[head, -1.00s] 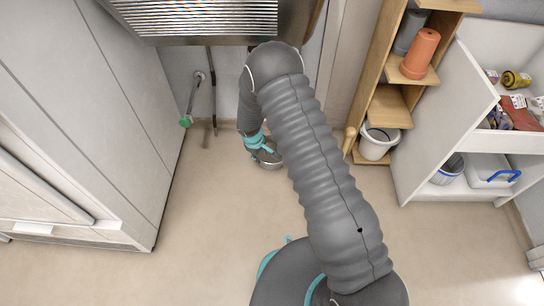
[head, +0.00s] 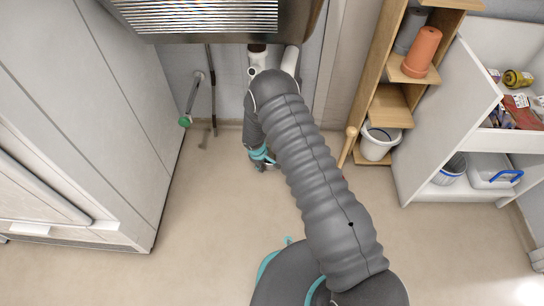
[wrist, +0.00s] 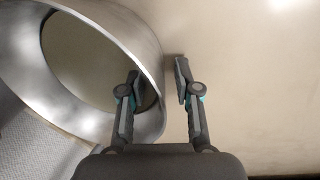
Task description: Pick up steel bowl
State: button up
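The steel bowl (wrist: 28,58) fills the left of the wrist view as a wide, shiny metal ring, cut off by the picture's edges. My gripper (wrist: 158,72) is open there. Its left finger overlaps the bowl's opening and its right finger is outside, over the floor. The bowl's right-hand wall lies between the fingers, with a visible gap on the right finger's side. Contact with the left finger cannot be told. In the head view my gripper (head: 262,160) is low near the floor by the back wall, mostly hidden by my arm. The bowl cannot be made out there.
A metal basin (head: 200,18) overhangs at the top. A pipe with a green end (head: 186,121) is left of my gripper. A white bucket (head: 375,148) and wooden shelf (head: 390,108) stand right. A white cabinet (head: 75,120) is at left. Front floor is clear.

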grip_shut()
jog(key=shift+r, duration=0.15)
